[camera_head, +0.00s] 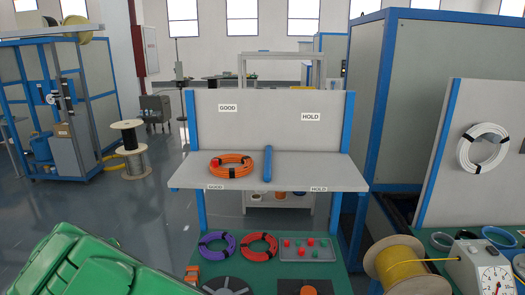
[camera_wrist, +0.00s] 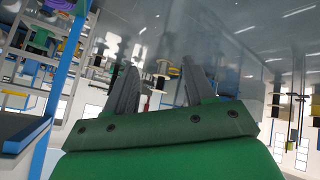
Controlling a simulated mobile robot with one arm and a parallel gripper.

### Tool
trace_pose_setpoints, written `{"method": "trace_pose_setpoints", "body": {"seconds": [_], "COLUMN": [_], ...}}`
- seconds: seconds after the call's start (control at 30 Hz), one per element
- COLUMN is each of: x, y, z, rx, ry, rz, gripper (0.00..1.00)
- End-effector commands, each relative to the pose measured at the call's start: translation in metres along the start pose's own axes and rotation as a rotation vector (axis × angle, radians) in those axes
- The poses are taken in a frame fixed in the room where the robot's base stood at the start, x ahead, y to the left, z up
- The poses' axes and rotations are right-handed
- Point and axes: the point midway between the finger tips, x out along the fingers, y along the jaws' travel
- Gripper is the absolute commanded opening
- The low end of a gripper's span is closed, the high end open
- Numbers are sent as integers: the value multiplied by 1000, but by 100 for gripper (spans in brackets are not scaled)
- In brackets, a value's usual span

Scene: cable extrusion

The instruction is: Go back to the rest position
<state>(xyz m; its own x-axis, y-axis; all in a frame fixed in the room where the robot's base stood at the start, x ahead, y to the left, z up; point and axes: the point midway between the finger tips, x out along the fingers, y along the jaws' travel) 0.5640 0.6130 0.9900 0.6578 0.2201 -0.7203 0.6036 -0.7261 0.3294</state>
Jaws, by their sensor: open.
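My gripper (camera_wrist: 158,75) shows in the wrist view with its two grey fingers apart and nothing between them. It points into open space over a grey floor, and the view is tilted. I cannot make out the gripper's fingers in the head view. An orange cable coil (camera_head: 231,166) with black ties and a red piece lies on the GOOD side of the grey shelf (camera_head: 310,175). A blue bar (camera_head: 267,164) divides the shelf, and the HOLD side is bare.
Below the shelf, a green table (camera_head: 255,282) holds a purple coil (camera_head: 217,245), a red coil (camera_head: 259,246) and a grey tray (camera_head: 306,248) with red and green pieces. A yellow cable spool (camera_head: 407,262) and a dial gauge (camera_head: 490,275) stand right. Floor shows left.

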Motion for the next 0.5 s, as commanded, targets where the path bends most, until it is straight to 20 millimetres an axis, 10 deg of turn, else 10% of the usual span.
{"method": "trace_pose_setpoints", "body": {"seconds": [0.17, 0.5], "x": [-33, -76], "y": [66, 236], "z": [-22, 58], "rx": [72, 254], "ry": [37, -153], "rz": [44, 194], "gripper": [54, 54]}}
